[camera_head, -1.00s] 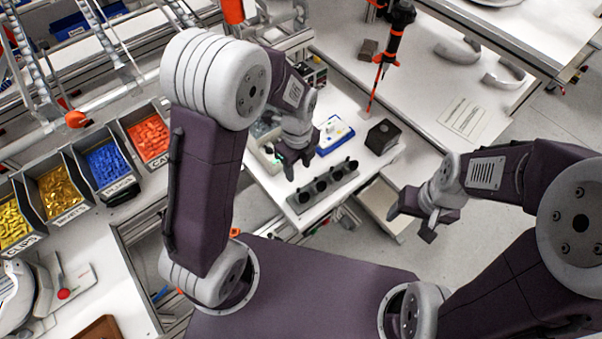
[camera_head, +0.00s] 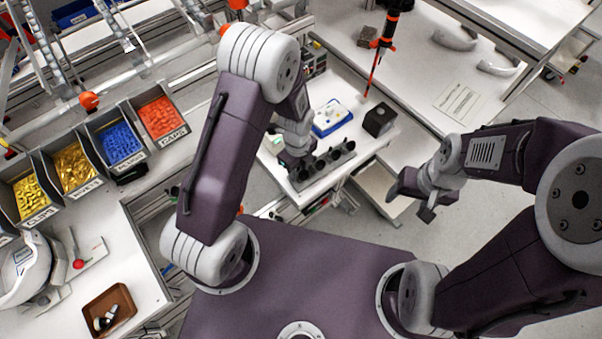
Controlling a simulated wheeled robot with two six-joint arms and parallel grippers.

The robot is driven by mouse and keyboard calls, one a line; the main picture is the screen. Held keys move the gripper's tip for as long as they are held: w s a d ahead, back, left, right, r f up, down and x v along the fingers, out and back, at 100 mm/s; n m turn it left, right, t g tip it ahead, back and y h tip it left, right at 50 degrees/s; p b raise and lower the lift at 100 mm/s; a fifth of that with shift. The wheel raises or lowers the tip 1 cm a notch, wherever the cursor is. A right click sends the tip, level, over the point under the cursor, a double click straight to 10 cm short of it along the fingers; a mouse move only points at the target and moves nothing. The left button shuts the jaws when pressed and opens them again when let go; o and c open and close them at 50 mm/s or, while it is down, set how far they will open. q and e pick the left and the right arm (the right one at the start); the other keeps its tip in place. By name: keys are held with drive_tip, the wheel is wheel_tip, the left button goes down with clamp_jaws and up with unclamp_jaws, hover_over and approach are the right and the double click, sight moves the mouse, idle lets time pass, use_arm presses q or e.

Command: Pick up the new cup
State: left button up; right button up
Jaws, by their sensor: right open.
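A grey rack (camera_head: 328,169) with several black cups (camera_head: 336,154) in a row stands near the front edge of the white bench. Which one is the new cup I cannot tell. My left gripper (camera_head: 298,170) points down at the left end of the rack, over or right beside the leftmost cup position. Its fingers are dark and small here, and whether they touch or hold a cup is hidden. My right gripper (camera_head: 414,202) is open and empty, over the floor to the right of the rack.
A blue-and-white tray (camera_head: 331,117) and a black box (camera_head: 379,119) stand behind the rack. An orange-black hanging tool (camera_head: 384,42) is further back. Part bins (camera_head: 120,143) line the left, and a brown tray (camera_head: 110,309) lies at lower left.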

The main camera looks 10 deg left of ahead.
use_arm(q)
drive_tip(key=shift+w, duration=0.2)
clamp_jaws()
drive_tip(key=shift+s, duration=0.15)
drive_tip(key=shift+r, duration=0.5)
drive_tip(key=r, duration=0.1)
drive_tip(key=r+b, duration=0.1)
drive_tip(key=shift+w+r, duration=0.2)
drive_tip(key=shift+r, duration=0.1)
drive_tip(key=s+d+r+b, duration=0.2)
drive_tip(key=s+d+r, duration=0.3)
drive_tip(key=d, duration=0.5)
wheel_tip(320, 180, up, 2)
drive_tip(key=shift+d+r+b, duration=0.25)
drive_tip(key=shift+d+b, duration=0.1)
drive_tip(key=shift+b, duration=0.05)
